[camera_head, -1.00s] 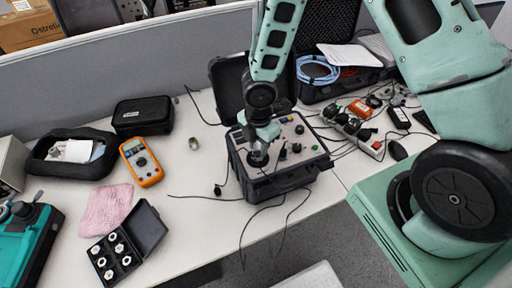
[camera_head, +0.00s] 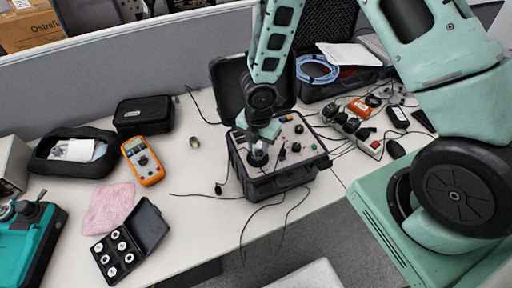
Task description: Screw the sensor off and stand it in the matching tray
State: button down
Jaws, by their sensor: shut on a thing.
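My gripper (camera_head: 259,143) points down over the left part of the panel of the black calibrator case (camera_head: 284,180). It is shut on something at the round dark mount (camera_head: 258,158). The sensor itself is too small and too hidden by the fingers to make out. A small open black tray (camera_head: 118,255) stands at the front left of the table, its lid tipped back to the right. Several pale round pieces with dark centres sit in its compartments. A small metal piece (camera_head: 194,142) lies alone on the table left of the calibrator.
An orange multimeter (camera_head: 142,160), pink cloth (camera_head: 108,207), black pouch (camera_head: 143,115) and black soft case (camera_head: 50,167) lie on the left. Thin black cables trail in front of the calibrator. A power strip (camera_head: 352,131) and cables crowd the right. The white table between tray and calibrator is mostly clear.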

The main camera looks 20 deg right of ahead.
jog(key=shift+s+a+f+n+p, duration=0.15)
jog(key=shift+n+p, duration=0.35)
jog(key=shift+n, duration=0.5)
jog(key=shift+a+f+n+p, duration=0.15)
jog(key=shift+n+p, duration=0.35)
jog(key=shift+n, duration=0.5)
jog(key=shift+r, duration=0.1)
jog(key=c, duration=1)
grip_release()
jog(key=shift+r, duration=0.1)
jog(key=shift+o, duration=0.5)
jog(key=shift+w+d, duration=0.15)
jog(key=shift+w, duration=0.05)
jog(key=shift+m, duration=0.4)
jog(key=shift+d+m+b, duration=0.1)
jog(key=shift+m+b, duration=0.6)
jog(key=shift+m, duration=0.9)
